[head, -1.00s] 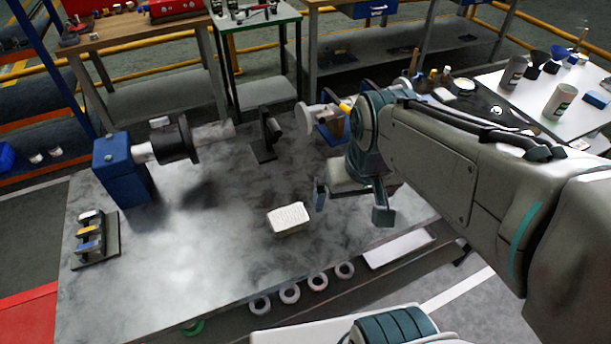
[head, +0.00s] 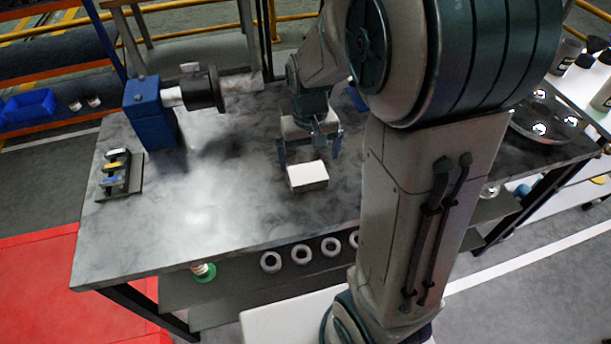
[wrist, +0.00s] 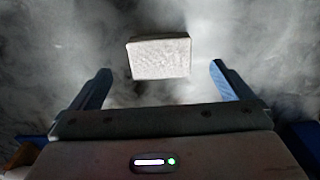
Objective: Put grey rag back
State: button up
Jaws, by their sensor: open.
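A pale grey-white block with a rough top, which looks like the folded grey rag (head: 308,176), lies on the mottled grey worktable (head: 230,215) near its front middle. My gripper (head: 309,156) points down just behind the rag in the head view, its fingers apart. In the wrist view the rag (wrist: 159,57) lies beyond and between the two fingertips (wrist: 160,72), with clear gaps on both sides. Nothing is held. I cannot tell the exact height of the fingers above the table.
A blue block with a dark shaft assembly (head: 200,92) stands at the back left of the table. A small rack (head: 119,175) is at the left edge. Several white rings (head: 301,254) sit on a lower shelf. The table's left middle is clear.

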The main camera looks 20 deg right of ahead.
aim_at(310, 179)
notch_tip(310, 179, down, 3)
jog(key=shift+f, duration=0.1)
jog(key=shift+s+f, duration=0.15)
jog(key=shift+f, duration=1.15)
jog(key=shift+s+f, duration=0.15)
jog(key=shift+f, duration=1.15)
jog(key=c, duration=0.9)
jog(key=shift+r, duration=0.45)
jog(key=r, duration=0.3)
jog(key=shift+d+r, duration=0.2)
jog(key=shift+r, duration=0.15)
jog(key=s+d+r, duration=0.2)
jog(key=d, duration=0.1)
jog(key=s+d+r, duration=0.2)
jog(key=d, duration=0.1)
jog(key=s+d+r, duration=0.2)
jog(key=d, duration=0.1)
jog(key=shift+d+r+b, duration=0.25)
jog(key=shift+d+b, duration=0.1)
jog(key=shift+b, duration=0.05)
